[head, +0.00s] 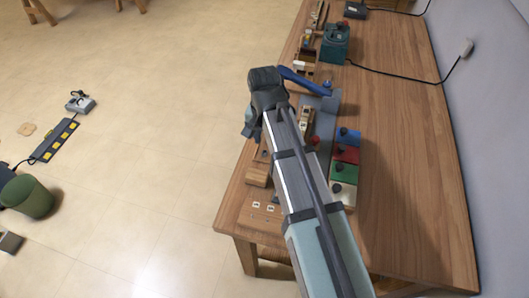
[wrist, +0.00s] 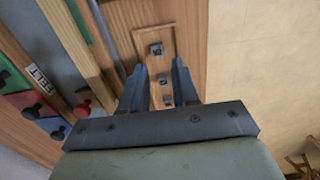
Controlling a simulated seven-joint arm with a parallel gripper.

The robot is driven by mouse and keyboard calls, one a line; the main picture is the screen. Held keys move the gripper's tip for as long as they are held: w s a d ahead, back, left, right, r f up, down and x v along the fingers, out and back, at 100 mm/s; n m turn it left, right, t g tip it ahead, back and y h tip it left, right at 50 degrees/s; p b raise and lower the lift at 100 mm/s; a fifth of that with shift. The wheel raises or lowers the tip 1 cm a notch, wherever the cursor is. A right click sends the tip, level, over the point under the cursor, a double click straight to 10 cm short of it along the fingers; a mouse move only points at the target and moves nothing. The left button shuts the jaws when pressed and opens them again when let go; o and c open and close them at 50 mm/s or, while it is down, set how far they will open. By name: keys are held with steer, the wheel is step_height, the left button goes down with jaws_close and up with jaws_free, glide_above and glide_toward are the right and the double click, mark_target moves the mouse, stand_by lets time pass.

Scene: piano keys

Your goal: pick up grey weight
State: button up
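In the wrist view, small grey square pieces sit in a row on a light wooden strip: one beyond my fingertips (wrist: 156,48), one between my fingers (wrist: 166,79) and one nearer my palm (wrist: 167,100). They look like metal weights, but I cannot tell which one is the grey weight. My gripper (wrist: 158,68) is open, with one blue-grey finger on each side of the row and nothing visibly held. I cannot tell its height above the strip. In the head view my own arm hides the strip and most of the gripper.
Blue (head: 347,135), red (head: 346,153), green (head: 343,172) and white (head: 343,193) blocks with knobs stand right of my arm. A blue bar (head: 306,81) lies beyond my wrist, and a teal device (head: 335,43) stands farther back. The table's right side (head: 410,150) is clear.

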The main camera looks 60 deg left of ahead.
mark_target(265, 151)
steer(key=shift+d+f, duration=0.2)
steer(key=shift+f, duration=2.15)
jaws_close()
